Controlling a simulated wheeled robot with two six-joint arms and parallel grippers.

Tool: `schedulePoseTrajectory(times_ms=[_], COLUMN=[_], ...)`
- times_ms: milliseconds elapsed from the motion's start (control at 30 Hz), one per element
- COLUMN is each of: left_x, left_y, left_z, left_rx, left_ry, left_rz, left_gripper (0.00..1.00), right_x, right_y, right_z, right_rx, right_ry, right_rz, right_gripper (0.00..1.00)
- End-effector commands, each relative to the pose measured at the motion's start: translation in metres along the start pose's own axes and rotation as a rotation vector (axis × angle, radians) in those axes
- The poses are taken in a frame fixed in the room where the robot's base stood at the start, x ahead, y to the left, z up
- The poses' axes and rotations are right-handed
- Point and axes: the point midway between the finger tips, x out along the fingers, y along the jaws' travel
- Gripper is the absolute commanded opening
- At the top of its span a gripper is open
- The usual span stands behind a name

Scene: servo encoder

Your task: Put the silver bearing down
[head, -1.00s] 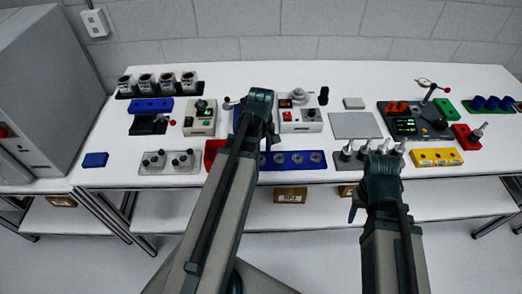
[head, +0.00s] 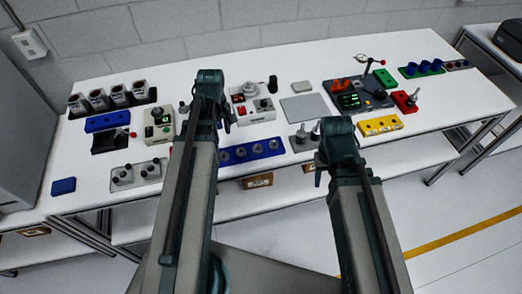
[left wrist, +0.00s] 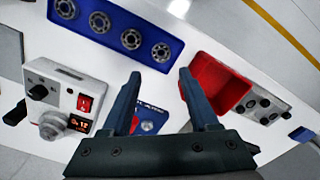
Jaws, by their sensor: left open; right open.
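Several silver ring-shaped bearings (left wrist: 131,39) sit in a row in a long blue holder (left wrist: 160,66) in the left wrist view. The holder (head: 226,163) also shows in the head view, just right of my left arm. My left gripper (left wrist: 160,76) is open with nothing between its fingertips, pointing down over the bench between the blue holder and a red bin (left wrist: 212,88). A small blue labelled piece (left wrist: 150,120) shows beyond its fingers, partly hidden. My right gripper (head: 322,172) is open near the bench's front edge; its fingers are mostly hidden by my arm.
A white device with a red switch (left wrist: 84,103) and a dial stands beside my left gripper. A grey plate (head: 303,107), a yellow block (head: 380,125) and a black device (head: 358,97) lie further right. A grey fixture with knobs (head: 136,175) stands left. Little bench is clear.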

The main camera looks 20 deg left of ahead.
Motion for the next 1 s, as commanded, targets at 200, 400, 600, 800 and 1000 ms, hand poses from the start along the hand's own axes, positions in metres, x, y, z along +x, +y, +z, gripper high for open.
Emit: schedulePoseTrajectory(times_ms=[200, 400, 600, 800, 1000], left_x=[0.0, -0.001, -0.002, -0.002, -0.002], left_y=[0.028, 0.041, 0.039, 0.038, 0.038], left_z=[0.081, 0.177, 0.236, 0.254, 0.254], left_rx=[0.42, 0.963, 1.328, 1.451, 1.454], left_ry=[0.008, 0.017, 0.021, 0.022, 0.021], left_rz=[-0.03, -0.074, -0.107, -0.119, -0.119], left_gripper=[0.61, 0.61, 0.61, 0.61, 0.61], right_x=[0.0, 0.0, 0.0, 0.0, 0.0], right_y=[0.0, 0.0, 0.0, 0.0, 0.0], right_z=[0.0, 0.0, 0.0, 0.0, 0.0], right_rx=[0.0, 0.0, 0.0, 0.0, 0.0], right_ry=[0.0, 0.0, 0.0, 0.0, 0.0], right_rz=[0.0, 0.0, 0.0, 0.0, 0.0], right_gripper=[0.5, 0.5, 0.5, 0.5, 0.5])
